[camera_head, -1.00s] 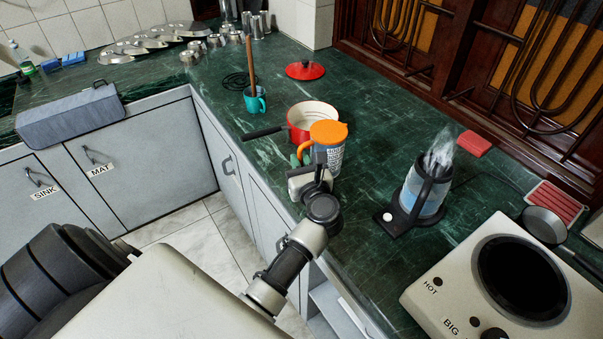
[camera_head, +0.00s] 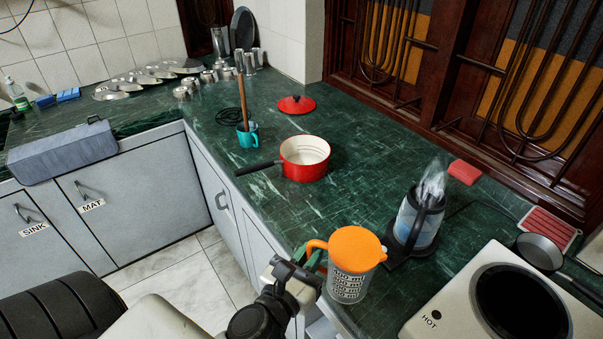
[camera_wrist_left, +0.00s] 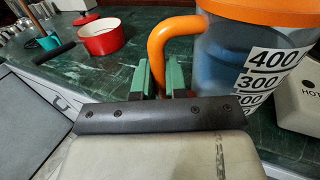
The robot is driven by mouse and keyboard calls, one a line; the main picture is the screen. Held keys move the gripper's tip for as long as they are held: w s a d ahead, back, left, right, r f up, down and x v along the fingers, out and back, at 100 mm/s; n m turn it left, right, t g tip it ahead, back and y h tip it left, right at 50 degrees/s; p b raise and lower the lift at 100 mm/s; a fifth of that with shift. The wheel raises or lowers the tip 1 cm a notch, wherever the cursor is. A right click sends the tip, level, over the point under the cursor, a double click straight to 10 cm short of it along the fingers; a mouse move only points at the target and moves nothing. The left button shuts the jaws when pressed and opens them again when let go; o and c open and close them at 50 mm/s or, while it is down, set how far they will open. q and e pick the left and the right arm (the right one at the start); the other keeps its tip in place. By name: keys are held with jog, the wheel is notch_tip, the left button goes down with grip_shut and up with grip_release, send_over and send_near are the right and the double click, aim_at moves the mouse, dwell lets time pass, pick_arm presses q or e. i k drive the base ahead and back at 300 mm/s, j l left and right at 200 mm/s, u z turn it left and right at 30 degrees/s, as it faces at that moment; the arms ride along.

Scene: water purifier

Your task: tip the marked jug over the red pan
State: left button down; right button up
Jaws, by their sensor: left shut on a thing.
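The marked jug (camera_head: 350,277) has an orange lid and handle and printed numbers on its clear side. It is roughly upright near the counter's front edge; I cannot tell its exact height above the counter. My left gripper (camera_head: 312,260) is shut on its orange handle. In the left wrist view the green fingers (camera_wrist_left: 158,80) pinch the handle, with the jug (camera_wrist_left: 250,70) at the right. The red pan (camera_head: 304,170) sits on the counter, apart from the jug and farther back; it also shows in the left wrist view (camera_wrist_left: 101,40). My right gripper is out of view.
A steaming kettle (camera_head: 417,220) stands right of the jug. A cooker (camera_head: 440,300) is at the lower right. Green counter (camera_head: 345,200) lies bare between pan and jug.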

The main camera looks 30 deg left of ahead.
aim_at(304, 158)
jog(key=j+z, duration=0.25)
jog(key=j, duration=0.55)
jog(key=k+j+z, duration=0.1)
jog(key=j+z, duration=0.15)
jog(key=j, duration=0.55)
